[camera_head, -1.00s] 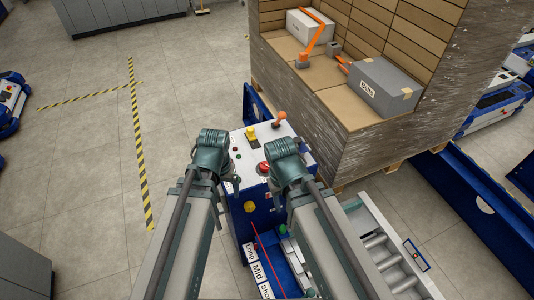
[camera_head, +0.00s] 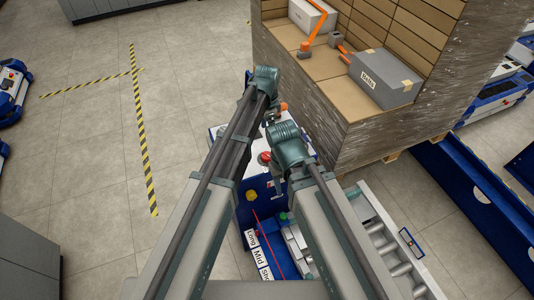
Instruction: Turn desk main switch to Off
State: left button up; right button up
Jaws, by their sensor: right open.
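The desk (camera_head: 248,214) is a blue cabinet with a pale control panel on top, largely covered by my arms. A red knob (camera_head: 264,158) shows between the arms, and a yellow round part (camera_head: 252,196) is on the front face. I cannot tell for sure which is the main switch or how it is set. My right gripper (camera_head: 281,172) is open and empty, pointing down over the panel's right part, close to the red knob. My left gripper (camera_head: 272,115) is at the panel's far edge near an orange knob (camera_head: 283,107); its jaws are mostly hidden behind its wrist.
A wrapped pallet load (camera_head: 370,140) with a grey box (camera_head: 383,80) stands just right of the desk. A roller conveyor (camera_head: 385,245) is at the lower right. Floor to the left is clear, with striped tape (camera_head: 145,150).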

aim_at(267, 155)
pick_arm(q)
notch_tip(267, 155, down, 14)
jog(key=b, duration=1.4)
jog(key=shift+r, duration=0.1)
grip_shut()
